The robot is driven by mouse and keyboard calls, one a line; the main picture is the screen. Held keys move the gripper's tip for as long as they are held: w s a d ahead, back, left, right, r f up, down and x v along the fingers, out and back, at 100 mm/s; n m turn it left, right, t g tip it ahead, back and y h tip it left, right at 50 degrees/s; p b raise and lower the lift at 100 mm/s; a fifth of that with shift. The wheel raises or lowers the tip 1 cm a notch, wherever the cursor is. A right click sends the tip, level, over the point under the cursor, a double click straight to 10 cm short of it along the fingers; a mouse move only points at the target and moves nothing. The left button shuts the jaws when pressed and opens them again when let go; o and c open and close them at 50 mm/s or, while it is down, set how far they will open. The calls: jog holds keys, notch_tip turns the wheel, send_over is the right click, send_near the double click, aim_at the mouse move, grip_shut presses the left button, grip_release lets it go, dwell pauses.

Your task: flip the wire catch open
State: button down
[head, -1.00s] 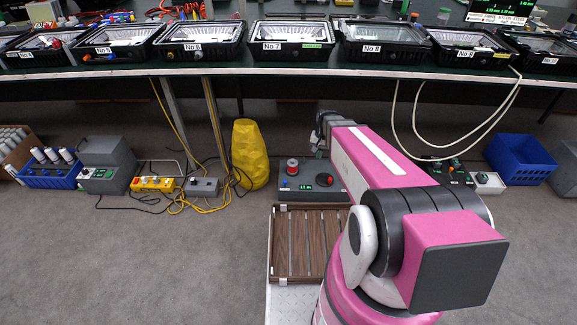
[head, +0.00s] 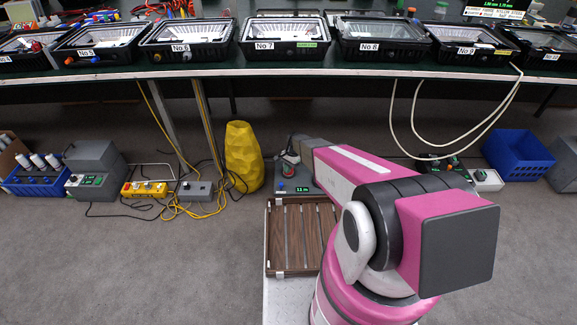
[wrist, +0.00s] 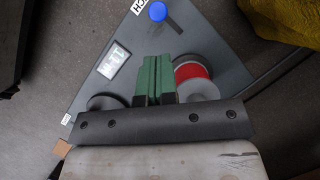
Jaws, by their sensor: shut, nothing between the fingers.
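The row of black floodlight housings stands on the bench in the head view, with No 7 (head: 285,53), No 8 (head: 385,58) and No 6 (head: 187,54) in the middle. I cannot make out a wire catch on any of them. My gripper has two green fingers (wrist: 157,65), pressed together and empty in the wrist view. It hangs over a grey box (wrist: 215,75) with a blue button, a lit display and a red-cored spool (wrist: 190,72). In the head view my arm hides the fingers; the grey box (head: 300,188) shows low, well below the housings.
The bench edge (head: 300,72) runs across the view. A yellow faceted column (head: 243,157) stands left of the grey box. Yellow cables, small control boxes (head: 145,188) and a blue crate (head: 519,156) are on the floor. White cables hang below No 9. Slatted wood (head: 280,240) lies beside my arm.

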jog(key=x, duration=0.5)
jog(key=shift+s+a+f, duration=0.1)
jog(key=shift+f, duration=0.25)
jog(key=shift+s, duration=0.1)
jog(key=shift+s+a, duration=0.15)
jog(key=shift+s, duration=0.35)
jog(key=shift+s+a, duration=0.15)
jog(key=shift+s, duration=0.4)
jog(key=v, duration=1)
jog(key=s+d+r+n+t+h, duration=0.1)
jog(key=s+d+r, duration=0.3)
jog(key=r, duration=0.6)
jog(key=s+d+r+n+t+h, duration=0.1)
jog(key=s+d+r+n, duration=0.3)
jog(key=s+r, duration=0.3)
jog(key=s+d+r+n+t, duration=0.1)
jog(key=s+d+r+n, duration=0.2)
jog(key=r, duration=1.2)
jog(key=s+d, duration=0.2)
jog(key=d, duration=0.1)
jog(key=shift+s+d+h, duration=0.25)
jog(key=shift+s+h, duration=0.05)
jog(key=shift+h, duration=0.1)
